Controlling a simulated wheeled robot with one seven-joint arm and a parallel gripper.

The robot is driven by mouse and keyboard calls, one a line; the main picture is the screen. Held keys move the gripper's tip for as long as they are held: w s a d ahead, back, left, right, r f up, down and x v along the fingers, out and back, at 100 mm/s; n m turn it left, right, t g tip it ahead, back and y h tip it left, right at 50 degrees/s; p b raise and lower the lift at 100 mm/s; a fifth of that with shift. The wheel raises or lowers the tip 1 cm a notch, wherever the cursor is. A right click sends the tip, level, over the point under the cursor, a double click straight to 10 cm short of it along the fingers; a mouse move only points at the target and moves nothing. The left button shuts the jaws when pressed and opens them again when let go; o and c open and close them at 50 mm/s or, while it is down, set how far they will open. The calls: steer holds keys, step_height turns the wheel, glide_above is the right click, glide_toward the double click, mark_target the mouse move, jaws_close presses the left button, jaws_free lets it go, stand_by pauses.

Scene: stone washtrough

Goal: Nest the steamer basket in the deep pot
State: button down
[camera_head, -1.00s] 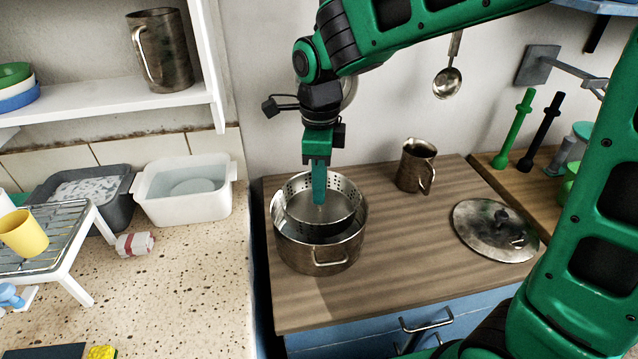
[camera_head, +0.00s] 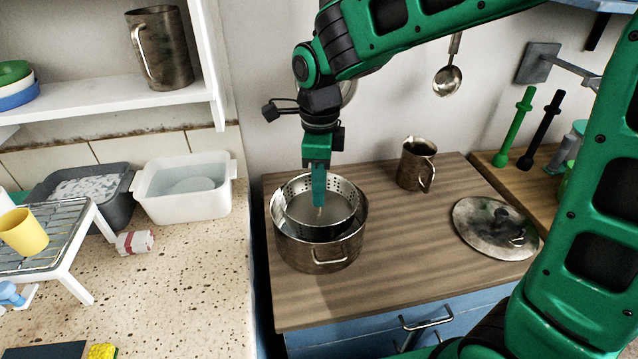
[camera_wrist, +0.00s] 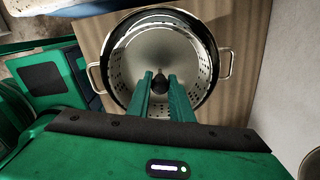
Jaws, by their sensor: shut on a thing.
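The steamer basket (camera_head: 341,193) is a perforated metal bowl. It sits at least partly inside the mouth of the deep pot (camera_head: 318,257), its rim near the pot's rim and a little higher at the back. The pot is a wide metal pot with side handles on the wooden counter. My gripper (camera_head: 319,203) points down into the basket. In the wrist view my gripper (camera_wrist: 160,82) is shut on a small dark knob (camera_wrist: 160,83) at the basket's centre. The basket's wall (camera_wrist: 118,75) shows there inside the pot's rim. The basket's underside is hidden.
A metal jug (camera_head: 416,165) stands behind and right of the pot. A round lid (camera_head: 495,229) lies at the right. A ladle (camera_head: 447,80) hangs on the wall. A white tub (camera_head: 185,200) and a rack (camera_head: 60,236) stand left. The wooden counter in front is clear.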

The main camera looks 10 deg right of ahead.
mark_target(319, 211)
steer(key=shift+f, duration=2.65)
stand_by(0.8)
steer(key=c, duration=1)
jaws_free()
steer(key=shift+r, duration=0.15)
steer(key=shift+r, duration=3.35)
